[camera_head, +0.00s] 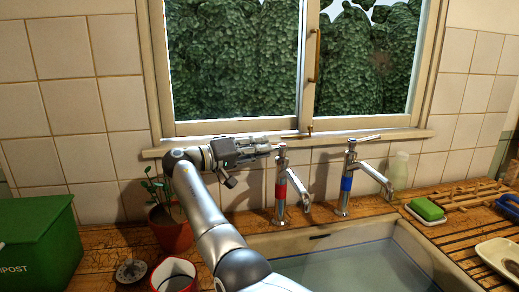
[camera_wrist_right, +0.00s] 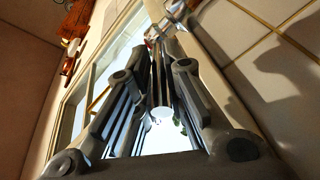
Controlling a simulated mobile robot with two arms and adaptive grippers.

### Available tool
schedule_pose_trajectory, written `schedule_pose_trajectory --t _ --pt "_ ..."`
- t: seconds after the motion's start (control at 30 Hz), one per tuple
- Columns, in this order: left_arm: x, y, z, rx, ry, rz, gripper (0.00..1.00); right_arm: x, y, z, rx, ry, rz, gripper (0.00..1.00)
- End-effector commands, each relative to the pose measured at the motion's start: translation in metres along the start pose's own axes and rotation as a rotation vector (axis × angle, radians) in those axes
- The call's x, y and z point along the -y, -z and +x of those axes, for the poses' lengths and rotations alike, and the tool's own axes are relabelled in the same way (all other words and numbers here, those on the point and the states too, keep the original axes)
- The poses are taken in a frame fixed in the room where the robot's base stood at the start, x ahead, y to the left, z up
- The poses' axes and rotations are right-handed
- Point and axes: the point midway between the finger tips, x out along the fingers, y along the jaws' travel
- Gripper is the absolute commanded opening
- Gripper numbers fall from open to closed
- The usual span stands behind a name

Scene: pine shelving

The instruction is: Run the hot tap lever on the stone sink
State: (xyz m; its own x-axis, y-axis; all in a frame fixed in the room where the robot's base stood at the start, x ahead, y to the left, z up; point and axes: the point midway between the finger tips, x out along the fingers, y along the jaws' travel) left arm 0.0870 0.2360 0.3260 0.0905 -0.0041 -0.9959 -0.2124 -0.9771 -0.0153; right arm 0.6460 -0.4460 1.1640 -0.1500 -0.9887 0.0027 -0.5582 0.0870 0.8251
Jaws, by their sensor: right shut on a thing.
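The hot tap (camera_head: 281,188), chrome with a red band, stands at the back edge of the stone sink (camera_head: 395,262). My right gripper (camera_head: 268,149) reaches in from the left at the top of this tap. It is shut on the hot tap's lever, which is mostly hidden by the fingers in the head view. In the right wrist view the chrome lever (camera_wrist_right: 158,85) lies between the two fingers (camera_wrist_right: 158,60). The tap's spout (camera_head: 298,188) points forward and right over the sink. I see no clear water stream from it. My left gripper is not in view.
The blue-banded cold tap (camera_head: 346,180) stands just right. A plant in a red pot (camera_head: 171,232), a red and white container (camera_head: 175,274) and a green compost box (camera_head: 40,245) are on the left. A green soap or sponge (camera_head: 427,209) and a bottle (camera_head: 399,170) are on the right.

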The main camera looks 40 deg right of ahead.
Motion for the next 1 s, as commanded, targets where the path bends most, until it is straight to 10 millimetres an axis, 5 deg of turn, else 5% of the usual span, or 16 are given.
schedule_pose_trajectory --t 0.2,0.23,0.4,0.77,1.0 --pt "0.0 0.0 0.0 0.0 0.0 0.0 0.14 0.002 -0.003 0.002 0.009 0.0 -0.003 0.0" --pt "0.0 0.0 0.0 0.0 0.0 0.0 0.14 0.002 -0.003 0.002 0.009 0.0 -0.003 0.13" --pt "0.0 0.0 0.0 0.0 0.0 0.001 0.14 0.001 -0.002 0.001 0.006 0.0 -0.003 0.33" --pt "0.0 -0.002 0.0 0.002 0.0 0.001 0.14 0.001 -0.001 -0.003 0.001 0.001 -0.001 0.33" --pt "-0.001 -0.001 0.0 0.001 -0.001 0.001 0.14 0.001 0.0 -0.042 -0.001 0.003 -0.003 0.33"
